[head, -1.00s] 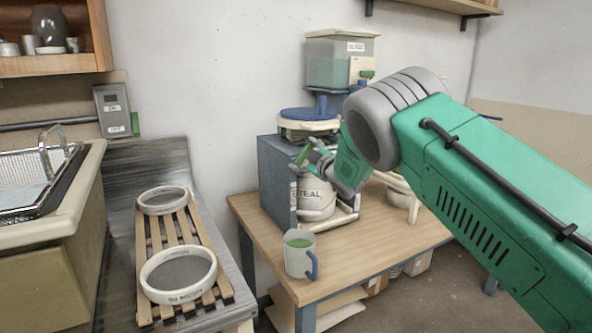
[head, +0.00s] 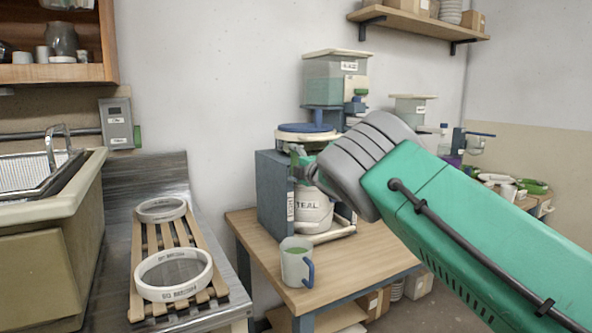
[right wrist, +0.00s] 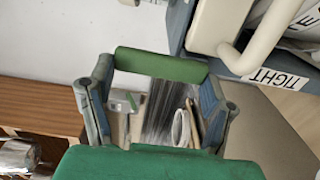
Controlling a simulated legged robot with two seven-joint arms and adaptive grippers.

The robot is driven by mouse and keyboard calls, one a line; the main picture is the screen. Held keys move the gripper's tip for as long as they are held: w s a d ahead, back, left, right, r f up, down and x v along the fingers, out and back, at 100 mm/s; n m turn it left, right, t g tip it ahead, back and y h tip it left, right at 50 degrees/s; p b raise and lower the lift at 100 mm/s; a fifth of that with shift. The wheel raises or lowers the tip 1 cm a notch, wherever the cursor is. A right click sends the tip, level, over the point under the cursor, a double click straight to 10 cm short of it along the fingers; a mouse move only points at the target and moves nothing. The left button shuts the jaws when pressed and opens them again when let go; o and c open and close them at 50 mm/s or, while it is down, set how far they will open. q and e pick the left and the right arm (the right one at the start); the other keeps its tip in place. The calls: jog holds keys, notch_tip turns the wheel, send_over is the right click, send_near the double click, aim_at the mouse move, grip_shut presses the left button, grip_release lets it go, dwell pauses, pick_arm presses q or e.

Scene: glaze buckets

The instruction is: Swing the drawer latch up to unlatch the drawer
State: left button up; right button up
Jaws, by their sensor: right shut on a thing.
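My right gripper (head: 303,165) is at the front upper edge of a blue-grey box (head: 271,190) on the wooden table, partly hidden by my own wrist. In the right wrist view my right gripper (right wrist: 160,76) is shut on a green bar (right wrist: 158,64), which spans from one fingertip to the other. The bar lies just off the edge of the blue-grey box. I cannot tell how the bar joins the box, or whether it is the drawer latch. No drawer front shows clearly. My left gripper is not in view.
A white bucket (head: 313,210) marked "TEAL" stands right of the box, with a pale bar in front. A mug (head: 296,264) with a blue handle stands at the table's front. Sieves (head: 173,272) lie on a slatted rack at left. A shelf (head: 420,22) hangs upper right.

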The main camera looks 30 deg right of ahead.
jog(key=shift+a+f, duration=0.1)
jog(key=shift+a, duration=0.05)
dwell(0.4)
jog(key=o, duration=1.7)
jog(key=shift+w, duration=0.1)
jog(key=shift+o, duration=0.2)
jog(key=shift+w+f, duration=0.1)
jog(key=shift+w, duration=0.05)
jog(key=shift+s, duration=0.2)
jog(key=s, duration=1.1)
jog(key=shift+s+d, duration=0.2)
jog(key=shift+s, duration=0.1)
jog(key=shift+f, duration=0.1)
